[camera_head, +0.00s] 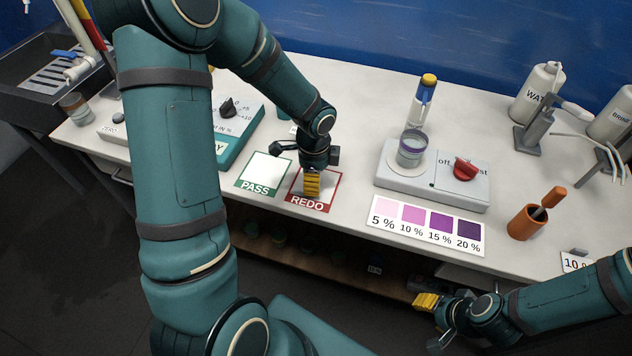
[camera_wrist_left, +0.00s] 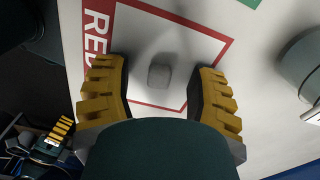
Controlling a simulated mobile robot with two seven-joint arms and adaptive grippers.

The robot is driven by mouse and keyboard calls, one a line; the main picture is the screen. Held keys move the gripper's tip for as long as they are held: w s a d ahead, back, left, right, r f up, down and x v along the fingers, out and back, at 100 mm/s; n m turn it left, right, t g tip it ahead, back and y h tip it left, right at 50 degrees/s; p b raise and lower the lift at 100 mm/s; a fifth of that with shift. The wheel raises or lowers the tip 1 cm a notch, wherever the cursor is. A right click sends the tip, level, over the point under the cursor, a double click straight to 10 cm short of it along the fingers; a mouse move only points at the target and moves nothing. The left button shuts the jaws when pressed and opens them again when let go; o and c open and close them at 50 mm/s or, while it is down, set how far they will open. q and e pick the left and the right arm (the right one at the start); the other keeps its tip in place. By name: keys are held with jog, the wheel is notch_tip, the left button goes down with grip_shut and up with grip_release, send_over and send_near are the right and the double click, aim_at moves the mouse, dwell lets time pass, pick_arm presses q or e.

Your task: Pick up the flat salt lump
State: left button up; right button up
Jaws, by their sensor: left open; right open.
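A small pale grey lump (camera_wrist_left: 159,76), which I take as the salt lump, lies on the white middle of the red-bordered REDO mat (camera_head: 326,205). My left gripper (camera_head: 312,184) points down over this mat. In the left wrist view, its open yellow fingers stand on either side of the lump, with a gap on each side. From above I cannot tell how flat the lump is. In the head view, the left gripper hides it. My right gripper (camera_head: 427,302) is open and empty, off the table's front edge at the lower right.
The green PASS mat (camera_head: 262,173) lies just left of the REDO mat. A grey stirrer unit with a red knob (camera_head: 466,169) holds a small beaker (camera_head: 411,148).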

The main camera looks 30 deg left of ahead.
pick_arm(q)
jog(key=shift+f, duration=0.1)
jog(key=c, duration=0.9)
jog(key=shift+c, duration=0.2)
notch_tip(320, 180, up, 10)
jog(key=p, duration=0.2)
jog(key=shift+p, duration=0.35)
